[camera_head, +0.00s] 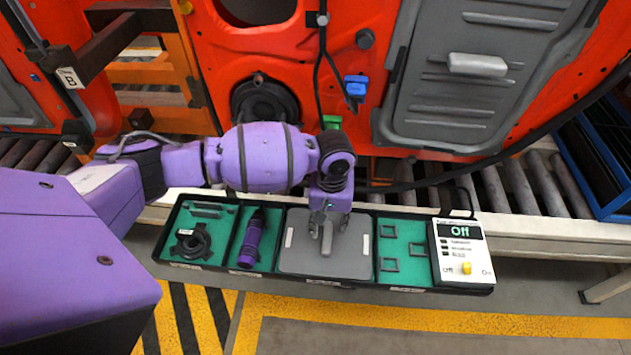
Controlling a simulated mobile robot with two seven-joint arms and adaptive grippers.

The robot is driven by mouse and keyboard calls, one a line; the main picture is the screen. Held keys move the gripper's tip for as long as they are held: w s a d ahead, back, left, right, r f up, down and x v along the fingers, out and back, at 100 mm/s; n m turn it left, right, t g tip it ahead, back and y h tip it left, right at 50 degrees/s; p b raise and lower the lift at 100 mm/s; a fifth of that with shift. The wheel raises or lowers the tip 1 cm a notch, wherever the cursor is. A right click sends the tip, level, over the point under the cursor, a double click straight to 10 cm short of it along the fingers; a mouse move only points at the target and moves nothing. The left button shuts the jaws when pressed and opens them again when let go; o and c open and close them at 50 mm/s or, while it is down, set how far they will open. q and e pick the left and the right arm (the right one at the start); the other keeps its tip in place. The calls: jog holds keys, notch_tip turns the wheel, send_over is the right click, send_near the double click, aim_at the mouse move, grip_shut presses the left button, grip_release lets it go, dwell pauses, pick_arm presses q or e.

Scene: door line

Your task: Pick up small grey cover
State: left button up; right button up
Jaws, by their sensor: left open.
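The small grey cover (298,258) appears to be the flat grey panel lying in the middle compartment of a long tray (265,274). It has a raised grey bar near its middle and two pale strips near its sides. My left gripper (329,226) points down over the cover, close to its raised bar. Its fingers are apart and partly hide the cover's upper part. I cannot tell whether the fingers touch it. My right gripper is not in view.
The tray also holds a black ring part (190,242), a purple tool (250,240), small dark square frames (389,264) and a control box reading "Off" (461,252). Behind are a roller conveyor (535,182) and an orange door (240,60) with a larger grey panel (455,100).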

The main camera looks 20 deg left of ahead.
aim_at(328, 236)
pick_arm(q)
jog(key=shift+s+f, duration=0.2)
jog(key=shift+f, duration=0.25)
jog(key=shift+s+f, duration=0.2)
jog(key=shift+f, duration=0.25)
notch_tip(328, 236, down, 4)
jog(key=shift+w+r, duration=0.1)
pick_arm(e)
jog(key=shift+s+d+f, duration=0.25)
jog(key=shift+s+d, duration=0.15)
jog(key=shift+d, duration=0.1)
pick_arm(q)
jog(key=shift+f, duration=0.2)
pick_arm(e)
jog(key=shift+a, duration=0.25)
pick_arm(q)
jog(key=shift+d+f, duration=0.1)
jog(key=shift+f, duration=0.05)
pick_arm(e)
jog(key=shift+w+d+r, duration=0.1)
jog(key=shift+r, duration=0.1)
pick_arm(q)
grip_shut()
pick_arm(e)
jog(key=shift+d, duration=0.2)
